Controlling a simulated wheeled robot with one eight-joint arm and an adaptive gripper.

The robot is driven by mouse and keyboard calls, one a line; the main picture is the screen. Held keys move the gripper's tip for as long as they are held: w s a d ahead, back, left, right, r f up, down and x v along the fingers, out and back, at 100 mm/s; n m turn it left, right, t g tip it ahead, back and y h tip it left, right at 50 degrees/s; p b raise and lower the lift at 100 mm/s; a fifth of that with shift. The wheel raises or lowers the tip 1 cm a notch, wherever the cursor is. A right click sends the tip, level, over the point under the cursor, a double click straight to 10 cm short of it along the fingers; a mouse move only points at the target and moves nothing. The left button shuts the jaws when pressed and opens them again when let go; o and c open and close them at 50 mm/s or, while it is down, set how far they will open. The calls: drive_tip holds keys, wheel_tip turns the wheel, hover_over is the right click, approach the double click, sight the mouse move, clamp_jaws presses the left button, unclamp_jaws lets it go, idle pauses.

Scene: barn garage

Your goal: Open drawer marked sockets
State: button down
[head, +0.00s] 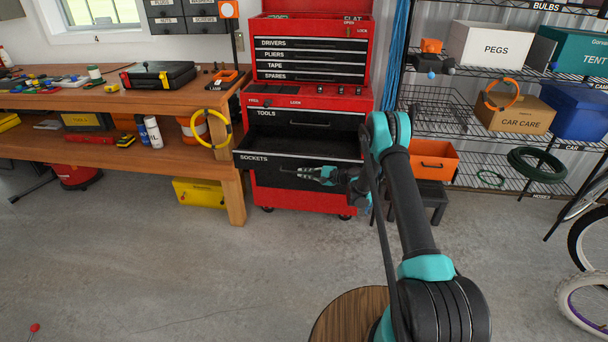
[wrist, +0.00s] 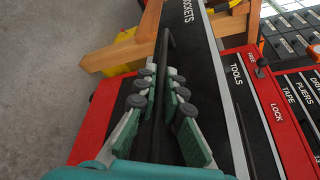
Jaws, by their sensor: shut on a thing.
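The red tool chest (head: 315,198) stands against the back wall. Its black drawer marked SOCKETS (head: 262,168) juts out from the chest, with its dark inside showing from above. My gripper (head: 298,171) is in front of that drawer, pointing left across its face. In the wrist view, my gripper (wrist: 165,95) has its padded fingers on both sides of the long black drawer handle (wrist: 164,55), shut on it. The SOCKETS drawer front also shows there (wrist: 205,65). My arm hides the right end of the drawer in the head view.
The TOOLS drawer (head: 280,120) above looks shut. A wooden workbench (head: 215,100) stands close on the left, with a yellow case (head: 200,192) below. An orange bin (head: 434,158) and wire shelves (head: 470,125) are on the right. The concrete floor in front is largely clear.

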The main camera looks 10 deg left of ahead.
drive_tip(key=shift+d, duration=0.1)
drive_tip(key=c, duration=1.6)
unclamp_jaws()
drive_tip(key=v, duration=1.2)
drive_tip(key=shift+r, duration=0.1)
